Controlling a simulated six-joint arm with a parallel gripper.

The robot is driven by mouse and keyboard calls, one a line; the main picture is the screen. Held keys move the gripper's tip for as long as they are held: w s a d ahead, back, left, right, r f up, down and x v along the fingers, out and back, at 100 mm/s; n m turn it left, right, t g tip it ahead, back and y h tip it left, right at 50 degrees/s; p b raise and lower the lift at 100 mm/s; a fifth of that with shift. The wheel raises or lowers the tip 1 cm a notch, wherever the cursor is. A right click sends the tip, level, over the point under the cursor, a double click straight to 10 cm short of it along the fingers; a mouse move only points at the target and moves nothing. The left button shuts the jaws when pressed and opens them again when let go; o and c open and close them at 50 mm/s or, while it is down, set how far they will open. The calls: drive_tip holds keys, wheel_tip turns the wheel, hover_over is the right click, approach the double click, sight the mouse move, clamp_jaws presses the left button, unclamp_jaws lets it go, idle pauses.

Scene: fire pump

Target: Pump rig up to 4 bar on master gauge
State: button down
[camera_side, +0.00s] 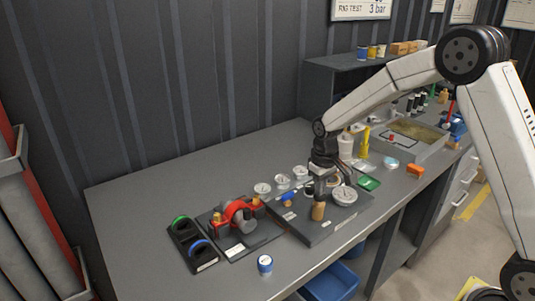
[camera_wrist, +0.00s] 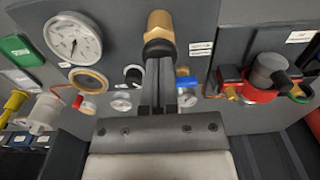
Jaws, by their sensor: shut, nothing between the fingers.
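A large round white gauge (camera_side: 344,195) sits on the dark rig board, and also shows at upper left in the wrist view (camera_wrist: 73,38); its reading is too small to tell. A brass-coloured cylinder with a black collar (camera_wrist: 160,25) stands at my fingertips; it also shows in the side view (camera_side: 318,211). My gripper (camera_wrist: 158,60) is shut and empty, its fingertips at or just above the collar; I cannot tell if they touch. A blue valve handle (camera_wrist: 187,82) is right of my fingers. A red pump-like unit (camera_side: 238,214) stands left of the board.
Smaller gauges (camera_side: 262,188) stand behind the board. Two black holders with green and blue rings (camera_side: 190,240) are at far left. A blue-topped tin (camera_side: 265,264) is near the front edge. A wall sign (camera_side: 361,8) reads "RIG TEST 3 bar". The bench's left end is clear.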

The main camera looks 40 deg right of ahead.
drive_tip(key=shift+r, duration=1.6)
drive_tip(key=shift+r, duration=0.1)
wheel_tip(320, 180, up, 7)
idle(0.5)
drive_tip(key=shift+s, duration=0.15)
drive_tip(key=s+a+f+t, duration=0.1)
drive_tip(key=s+f, duration=0.3)
drive_tip(key=s, duration=0.5)
drive_tip(key=s+a+f+t, duration=0.1)
drive_tip(key=s+a+f, duration=0.3)
drive_tip(key=s, duration=0.4)
drive_tip(key=shift+s+a+f+t, duration=0.25)
drive_tip(key=shift+s+f+t, duration=0.05)
drive_tip(key=shift+s+f, duration=0.05)
idle(3.3)
